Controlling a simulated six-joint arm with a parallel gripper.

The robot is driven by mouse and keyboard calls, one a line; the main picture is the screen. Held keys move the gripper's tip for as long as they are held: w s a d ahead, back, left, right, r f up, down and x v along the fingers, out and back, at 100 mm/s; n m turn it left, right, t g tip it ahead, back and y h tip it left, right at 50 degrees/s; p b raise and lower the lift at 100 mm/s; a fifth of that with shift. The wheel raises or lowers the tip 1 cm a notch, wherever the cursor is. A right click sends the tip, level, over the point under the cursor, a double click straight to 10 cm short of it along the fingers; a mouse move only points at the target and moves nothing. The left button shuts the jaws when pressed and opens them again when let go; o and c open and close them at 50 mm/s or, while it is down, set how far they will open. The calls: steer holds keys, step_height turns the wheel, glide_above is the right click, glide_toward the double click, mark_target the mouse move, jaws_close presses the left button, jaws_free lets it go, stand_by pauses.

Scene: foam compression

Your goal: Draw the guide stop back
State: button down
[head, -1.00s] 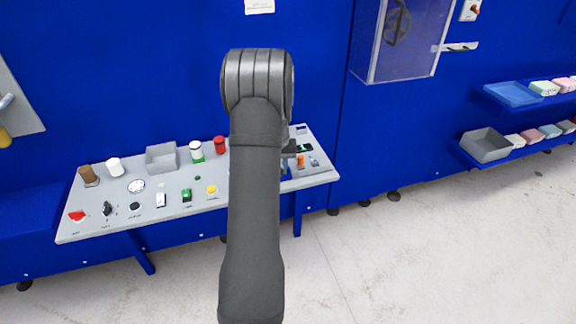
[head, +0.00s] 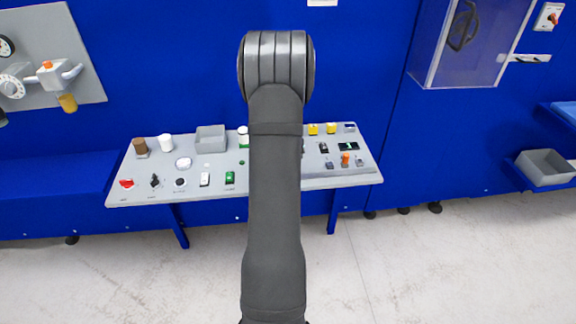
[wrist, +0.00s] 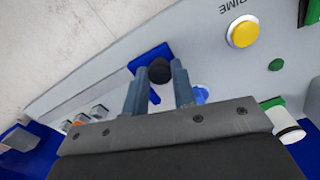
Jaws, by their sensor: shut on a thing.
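In the wrist view, my gripper (wrist: 159,70) has its two grey fingers on either side of a dark round knob (wrist: 160,72). It is shut on this knob. A blue block (wrist: 150,56) lies right behind the knob, over the grey console. The knob and block look like the guide stop, but no label on them is readable. In the head view, my own arm hides the gripper and this part of the console (head: 333,181).
A yellow button (wrist: 243,32) marked PRIME and a green button (wrist: 276,65) are right of the fingers in the wrist view. A white-and-green cylinder (wrist: 287,122) stands lower right. A grey open box (head: 210,138) stands on the console's left half.

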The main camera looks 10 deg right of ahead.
steer(key=c, duration=1.2)
jaws_free()
steer(key=shift+a, duration=0.35)
steer(key=shift+d, duration=0.1)
step_height(320, 180, up, 18)
steer(key=shift+f, duration=0.25)
step_height(320, 180, down, 18)
steer(key=shift+d+r, duration=0.1)
steer(key=shift+r, duration=0.15)
